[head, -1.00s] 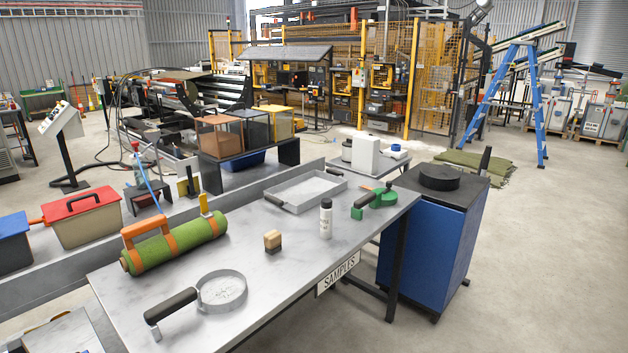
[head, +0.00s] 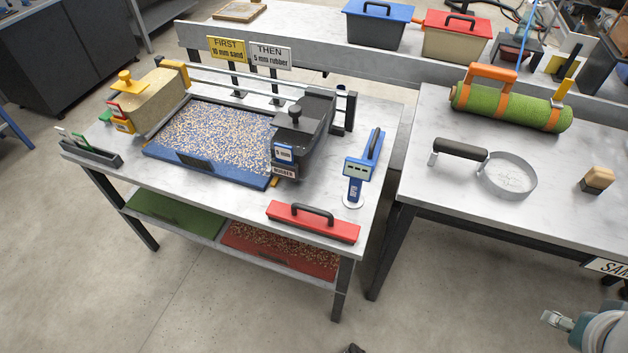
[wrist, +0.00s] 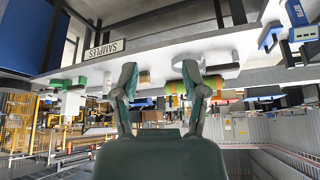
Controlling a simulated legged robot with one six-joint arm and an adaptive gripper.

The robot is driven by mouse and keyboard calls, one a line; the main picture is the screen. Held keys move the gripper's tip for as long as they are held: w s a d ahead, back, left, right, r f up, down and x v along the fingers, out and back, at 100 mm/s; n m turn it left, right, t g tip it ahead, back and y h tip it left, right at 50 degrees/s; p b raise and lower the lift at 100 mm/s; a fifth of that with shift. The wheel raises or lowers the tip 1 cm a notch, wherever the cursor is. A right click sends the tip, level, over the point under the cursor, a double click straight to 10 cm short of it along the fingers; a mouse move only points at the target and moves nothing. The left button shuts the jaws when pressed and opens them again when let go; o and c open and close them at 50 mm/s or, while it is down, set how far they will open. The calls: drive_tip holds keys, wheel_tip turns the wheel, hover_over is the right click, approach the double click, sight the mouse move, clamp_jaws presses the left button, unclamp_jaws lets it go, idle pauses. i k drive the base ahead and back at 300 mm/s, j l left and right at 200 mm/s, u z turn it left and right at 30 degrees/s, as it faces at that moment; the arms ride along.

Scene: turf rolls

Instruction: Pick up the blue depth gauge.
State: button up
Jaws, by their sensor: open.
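The blue depth gauge (head: 374,147) stands at the right end of the left table in the head view. It has a blue upright bar, a blue and white display block and a round white foot on the tabletop. In the wrist view, which is upside down, a blue and white part of it (wrist: 305,33) shows at the upper right. My gripper (wrist: 160,72) is open and empty, with its fingers apart. In the head view my arm shows only at the lower right corner, well away from the gauge, beyond the right table's front edge.
The gauge stands near a red block with a black handle (head: 312,222), a dark hopper (head: 312,130) and a blue-framed granule tray (head: 160,152). The right table holds a green turf roll (head: 510,106) and a ring with a handle (head: 508,176).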

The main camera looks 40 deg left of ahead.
sight(358, 171)
drive_tip(key=i+u, duration=0.15)
drive_tip(key=u, duration=0.25)
drive_tip(key=i+l+u, duration=0.1)
drive_tip(key=u, duration=0.3)
drive_tip(key=i+l+u, duration=0.1)
drive_tip(key=u, duration=0.3)
drive_tip(key=i+l+u, duration=0.1)
drive_tip(key=u, duration=0.3)
drive_tip(key=i+l+u, duration=0.2)
drive_tip(key=l+u, duration=0.2)
drive_tip(key=i+l+u, duration=0.15)
drive_tip(key=l+u, duration=0.25)
